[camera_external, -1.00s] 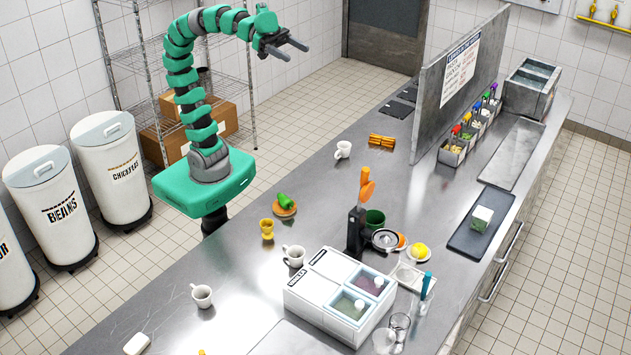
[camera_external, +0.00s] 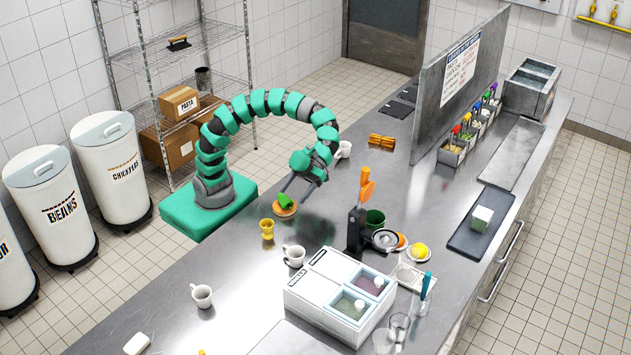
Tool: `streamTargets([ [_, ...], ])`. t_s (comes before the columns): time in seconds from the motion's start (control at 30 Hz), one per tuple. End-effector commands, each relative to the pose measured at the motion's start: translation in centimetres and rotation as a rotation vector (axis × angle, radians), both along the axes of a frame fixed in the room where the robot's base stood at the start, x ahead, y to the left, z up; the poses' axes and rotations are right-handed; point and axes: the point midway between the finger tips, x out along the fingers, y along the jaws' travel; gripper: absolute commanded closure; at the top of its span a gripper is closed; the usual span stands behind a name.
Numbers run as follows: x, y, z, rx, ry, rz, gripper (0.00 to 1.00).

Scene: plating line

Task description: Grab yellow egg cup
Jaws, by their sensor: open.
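A yellow egg cup (camera_external: 267,229) stands upright on the steel counter, near its left edge. My gripper (camera_external: 290,203) is open and points down and to the left. Its fingers are over or beside a small orange-brown dish (camera_external: 285,210) that holds a green item (camera_external: 285,200), perhaps a pepper. The gripper is to the upper right of the egg cup and apart from it. The picture does not show clearly whether the fingers touch the green item.
A white mug (camera_external: 294,256) stands just below right of the egg cup, and another mug (camera_external: 202,295) lower left. A white container box (camera_external: 340,295) and a black stand with an orange handle (camera_external: 358,225) are to the right. The counter left of the lower mug is mostly clear.

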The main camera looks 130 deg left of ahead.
Motion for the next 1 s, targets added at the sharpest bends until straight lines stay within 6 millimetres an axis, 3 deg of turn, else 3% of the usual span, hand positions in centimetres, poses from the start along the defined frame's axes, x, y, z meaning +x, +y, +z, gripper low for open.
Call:
streamTargets([
  [0.03, -0.3, 0.0, -1.4, -0.032, -0.005, -0.032, 0.33],
  [0.1, -0.6, 0.1, -2.1, -0.063, -0.021, -0.065, 0.33],
  [0.27, -1.0, -0.6, -2.7, -0.085, -0.035, -0.09, 0.33],
  [0.7, -1.8, -6.5, -5.2, -0.082, -0.033, -0.09, 0.33],
  [1.0, -2.0, -8.0, -5.8, -0.081, -0.035, -0.086, 0.33],
])
